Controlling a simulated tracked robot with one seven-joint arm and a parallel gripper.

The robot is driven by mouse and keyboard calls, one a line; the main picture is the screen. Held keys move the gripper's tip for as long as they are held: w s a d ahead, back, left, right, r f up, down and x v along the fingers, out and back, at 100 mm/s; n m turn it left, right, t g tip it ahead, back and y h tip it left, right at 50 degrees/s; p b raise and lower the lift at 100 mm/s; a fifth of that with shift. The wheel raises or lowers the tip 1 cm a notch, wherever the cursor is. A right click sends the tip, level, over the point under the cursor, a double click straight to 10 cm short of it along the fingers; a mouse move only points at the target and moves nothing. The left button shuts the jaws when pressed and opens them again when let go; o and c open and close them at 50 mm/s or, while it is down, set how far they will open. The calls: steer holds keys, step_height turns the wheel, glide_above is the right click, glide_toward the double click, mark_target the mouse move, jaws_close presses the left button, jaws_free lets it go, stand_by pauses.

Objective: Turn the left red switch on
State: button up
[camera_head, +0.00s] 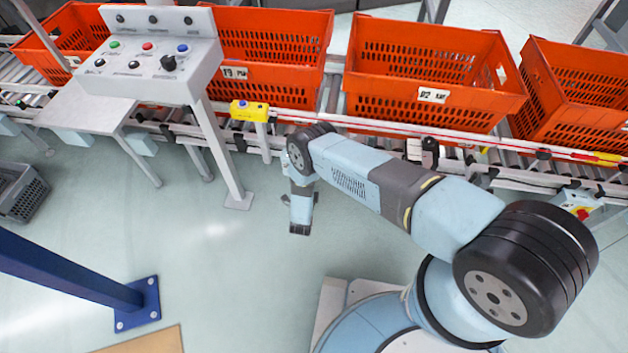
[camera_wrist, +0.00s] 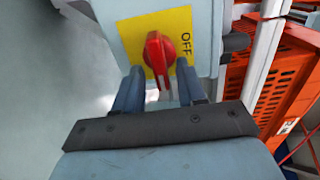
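In the wrist view a red switch (camera_wrist: 158,57) sits on a yellow plate (camera_wrist: 130,32) fixed to a light grey box (camera_wrist: 118,10). Its handle runs nearly up and down in the picture, with the word OFF to its right, turned sideways. My gripper (camera_wrist: 159,76) is open, with one fingertip on each side of the handle's lower part and gaps visible; I see no clear contact. In the head view my arm hides this switch.
Orange totes (camera_head: 428,106) stand on a roller conveyor behind a rail (camera_head: 470,146). A control panel (camera_head: 150,75) with buttons stands at the upper left, and a yellow button box (camera_head: 250,111) beside it. A blue post (camera_head: 70,272) stands at lower left. Floor between is clear.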

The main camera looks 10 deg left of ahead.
steer(key=shift+w, duration=0.1)
steer(key=shift+d, duration=0.1)
steer(key=s, duration=1.4)
steer(key=shift+d, duration=0.15)
